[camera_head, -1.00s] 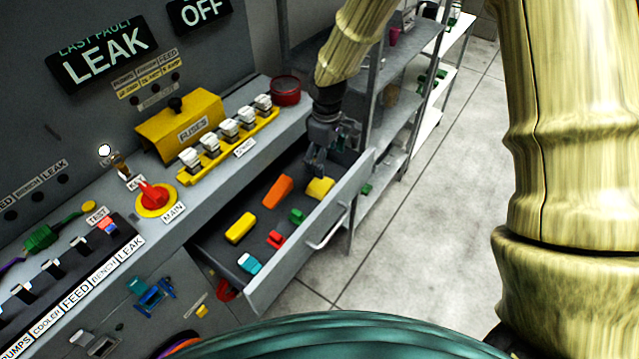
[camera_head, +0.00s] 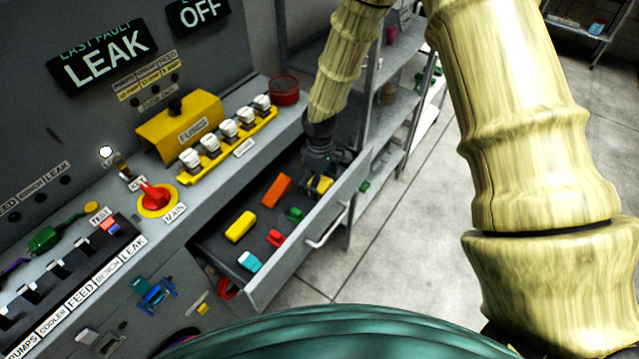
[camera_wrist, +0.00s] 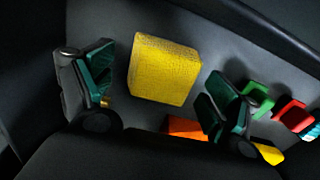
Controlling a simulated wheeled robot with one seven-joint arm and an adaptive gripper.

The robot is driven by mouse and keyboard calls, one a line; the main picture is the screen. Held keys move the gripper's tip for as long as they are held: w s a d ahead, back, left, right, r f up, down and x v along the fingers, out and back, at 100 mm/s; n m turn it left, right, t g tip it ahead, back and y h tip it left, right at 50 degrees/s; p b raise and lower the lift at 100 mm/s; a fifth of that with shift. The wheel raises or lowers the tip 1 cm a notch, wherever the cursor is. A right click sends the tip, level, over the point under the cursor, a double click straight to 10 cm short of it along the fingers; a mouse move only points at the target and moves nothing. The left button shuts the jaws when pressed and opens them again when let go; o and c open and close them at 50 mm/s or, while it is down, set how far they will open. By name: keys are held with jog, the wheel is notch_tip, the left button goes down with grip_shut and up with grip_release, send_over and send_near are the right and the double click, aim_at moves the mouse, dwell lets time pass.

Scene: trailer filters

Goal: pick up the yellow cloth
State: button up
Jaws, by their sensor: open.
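The yellow cloth (camera_wrist: 163,70) looks like a folded, woven-textured block lying on the dark floor of the open drawer (camera_head: 262,290). In the head view the cloth (camera_head: 324,184) is at the drawer's far right end, partly hidden by my gripper (camera_head: 318,172). In the wrist view my gripper (camera_wrist: 158,88) is open, with one finger to each side of the cloth. Gaps show between the fingers and the cloth, so it is not held. Whether the fingertips reach down to its height I cannot tell.
Near the cloth lie an orange block (camera_head: 276,190), a green piece (camera_head: 295,214), a red piece (camera_head: 275,238), a yellow block (camera_head: 240,227) and a cyan-and-white piece (camera_head: 249,262). The drawer walls stand close around my gripper. A grey shelf (camera_head: 385,160) is just right.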

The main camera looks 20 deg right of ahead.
jog(key=shift+f, duration=0.55)
jog(key=c, duration=1.1)
jog(key=shift+r+b, duration=0.65)
jog(key=shift+r, duration=4.4)
